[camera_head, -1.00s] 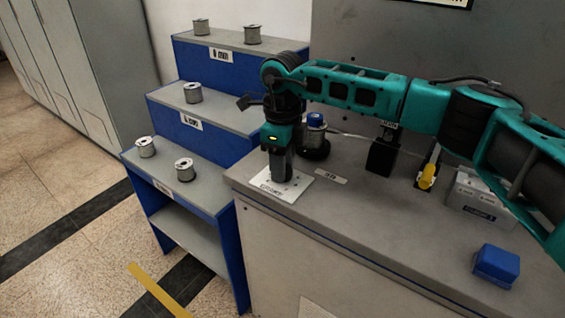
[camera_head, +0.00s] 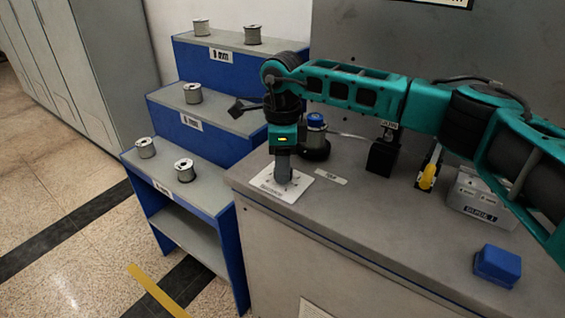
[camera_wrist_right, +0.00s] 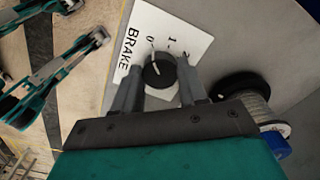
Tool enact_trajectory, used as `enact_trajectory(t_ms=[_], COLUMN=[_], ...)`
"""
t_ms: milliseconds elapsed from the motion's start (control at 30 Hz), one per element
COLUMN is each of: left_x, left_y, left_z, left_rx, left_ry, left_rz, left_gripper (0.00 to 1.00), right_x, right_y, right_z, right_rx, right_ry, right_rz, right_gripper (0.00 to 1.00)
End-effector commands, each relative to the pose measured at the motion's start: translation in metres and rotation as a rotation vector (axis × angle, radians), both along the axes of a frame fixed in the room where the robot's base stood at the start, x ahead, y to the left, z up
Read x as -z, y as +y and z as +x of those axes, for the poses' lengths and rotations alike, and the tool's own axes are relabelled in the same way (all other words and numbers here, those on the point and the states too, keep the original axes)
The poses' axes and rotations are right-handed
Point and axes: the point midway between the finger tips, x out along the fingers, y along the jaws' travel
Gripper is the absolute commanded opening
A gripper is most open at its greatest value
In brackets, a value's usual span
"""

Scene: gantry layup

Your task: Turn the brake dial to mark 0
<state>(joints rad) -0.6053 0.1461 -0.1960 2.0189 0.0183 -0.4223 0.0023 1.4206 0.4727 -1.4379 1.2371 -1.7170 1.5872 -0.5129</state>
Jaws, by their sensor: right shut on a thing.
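The brake dial (camera_wrist_right: 158,73) is a small black round knob with a white pointer line. It sits on a white plate (camera_head: 267,189) marked BRAKE, with marks 0, 1 and 2. In the right wrist view the pointer runs up and slightly left, roughly towards mark 0 (camera_wrist_right: 150,41); exact alignment is hard to tell. My right gripper (camera_wrist_right: 160,88) points down over the plate, its fingers on either side of the dial and shut on it. In the head view the gripper (camera_head: 283,175) hides the dial. My left gripper is not seen in the head view.
A spool with a blue top (camera_head: 316,135) stands just behind my right gripper. A black block (camera_head: 382,157), a yellow-handled tool (camera_head: 428,176), a grey box (camera_head: 480,197) and a blue block (camera_head: 497,264) are on the bench to the right. Blue stepped shelves (camera_head: 205,150) hold several spools.

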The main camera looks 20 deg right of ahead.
Motion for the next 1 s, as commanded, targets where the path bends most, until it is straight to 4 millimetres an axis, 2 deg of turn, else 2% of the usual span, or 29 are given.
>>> enact_trajectory(t_ms=[133, 167, 400, 667, 767, 867, 1000], left_x=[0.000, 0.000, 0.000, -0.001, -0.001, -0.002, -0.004], left_y=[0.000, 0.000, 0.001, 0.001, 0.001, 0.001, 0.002], left_z=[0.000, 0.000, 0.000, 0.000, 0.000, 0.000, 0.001], left_rx=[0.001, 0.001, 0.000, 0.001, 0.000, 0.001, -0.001], left_ry=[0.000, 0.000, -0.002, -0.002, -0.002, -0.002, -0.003], left_rz=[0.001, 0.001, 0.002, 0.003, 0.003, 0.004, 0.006], left_gripper=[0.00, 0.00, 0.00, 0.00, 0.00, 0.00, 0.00], right_x=[-0.002, -0.002, -0.001, -0.001, -0.008, -0.023, -0.053], right_y=[0.000, 0.000, 0.000, 0.000, 0.000, 0.000, 0.000], right_z=[0.001, 0.001, 0.001, 0.000, 0.001, 0.001, 0.001], right_rx=[-0.002, -0.002, -0.001, 0.000, 0.000, 0.000, 0.000], right_ry=[-0.004, -0.004, -0.002, -0.001, -0.002, -0.004, -0.006], right_rz=[0.001, 0.001, -0.001, 0.000, 0.000, 0.001, 0.001], right_gripper=[0.11, 0.43, 0.66, 0.67, 0.67, 0.67, 0.67])
